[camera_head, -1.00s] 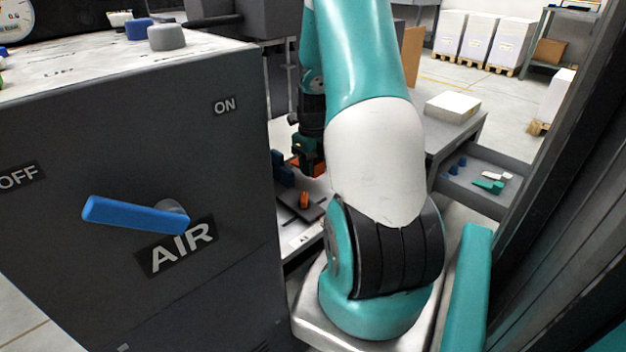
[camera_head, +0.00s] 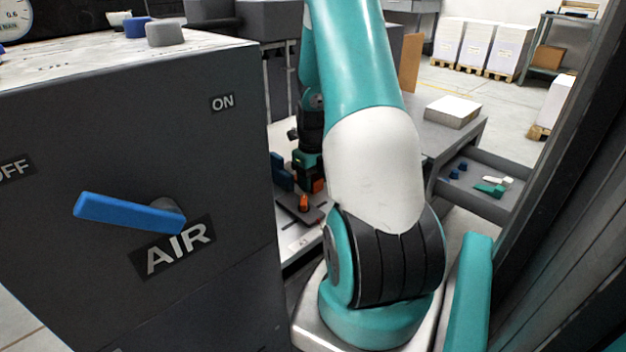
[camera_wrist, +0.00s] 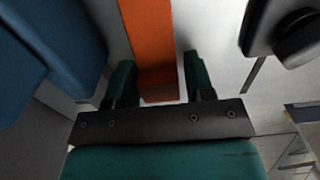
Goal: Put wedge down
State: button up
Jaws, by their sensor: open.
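An orange block, likely the wedge, lies between the two green fingers of my gripper (camera_wrist: 157,72) in the wrist view (camera_wrist: 150,45). A gap shows between the block and the right finger; the left finger is close beside it. The fingers are open. In the head view my gripper (camera_head: 309,168) is low over the bench behind my arm, with orange (camera_head: 318,186) at its tip. The head view does not show clearly what the block rests on, and my arm partly hides that spot.
Blue blocks (camera_head: 282,172) stand left of the gripper. An orange-topped part (camera_head: 304,203) sits on a dark plate in front. The AIR cabinet (camera_head: 120,140) with its blue lever (camera_head: 125,212) fills the left. An open drawer (camera_head: 468,190) with small parts is at right.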

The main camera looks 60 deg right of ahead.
aim_at(314, 176)
notch_tip(314, 176, up, 12)
jog(key=p, duration=0.5)
jog(key=shift+s, duration=0.1)
